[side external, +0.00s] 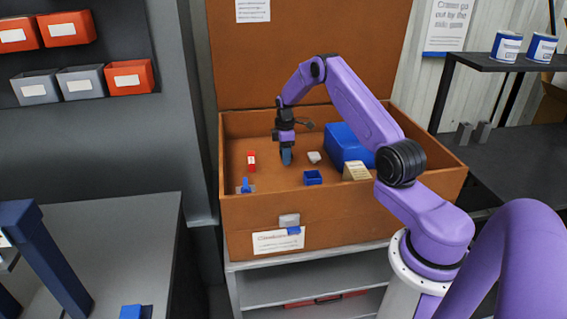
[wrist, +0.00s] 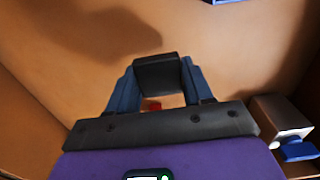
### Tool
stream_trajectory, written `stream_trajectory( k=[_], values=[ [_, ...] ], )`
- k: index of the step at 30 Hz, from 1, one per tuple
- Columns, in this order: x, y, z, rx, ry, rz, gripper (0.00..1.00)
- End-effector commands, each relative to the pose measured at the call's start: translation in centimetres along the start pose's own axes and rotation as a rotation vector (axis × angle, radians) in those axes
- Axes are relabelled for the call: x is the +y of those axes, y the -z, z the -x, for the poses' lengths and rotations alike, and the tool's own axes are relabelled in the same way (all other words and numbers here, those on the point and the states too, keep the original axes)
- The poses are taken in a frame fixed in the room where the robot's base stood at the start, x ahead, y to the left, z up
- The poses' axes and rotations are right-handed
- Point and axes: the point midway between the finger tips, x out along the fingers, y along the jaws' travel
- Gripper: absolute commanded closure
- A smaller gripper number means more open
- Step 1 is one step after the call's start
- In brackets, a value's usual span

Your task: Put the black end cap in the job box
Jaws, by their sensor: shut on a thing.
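The black end cap (wrist: 158,75) is a dark block between the blue fingertips in the wrist view. My gripper (wrist: 157,82) is shut on it. In the side view my gripper (side external: 286,158) points down inside the large brown open-lidded box (side external: 340,212), which I take to be the job box. The fingertips are low, near its floor; I cannot tell whether the cap touches the floor. The cap cannot be made out separately in the side view.
Inside the brown box are a red item (side external: 251,161), a small blue item (side external: 246,186), a small blue bin (side external: 312,178), a white piece (side external: 314,157), a beige block (side external: 356,171) and a large blue box (side external: 345,144). Bare floor lies between them.

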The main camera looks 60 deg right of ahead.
Motion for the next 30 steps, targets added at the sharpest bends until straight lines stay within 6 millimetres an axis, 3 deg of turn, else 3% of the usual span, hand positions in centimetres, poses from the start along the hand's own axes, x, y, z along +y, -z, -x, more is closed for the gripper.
stream_trajectory(
  k=[10, 17, 29, 30],
  values=[
    [1.1, 0.3, -1.4, 0.0, 0.0, 0.0, 0.83],
    [1.0, 0.3, -4.3, 0.001, 0.0, 0.001, 0.83],
    [1.0, 0.3, -4.7, 0.002, -0.002, 0.001, 0.83],
    [1.0, 0.3, -4.6, 0.002, -0.003, 0.001, 0.37]
  ],
)
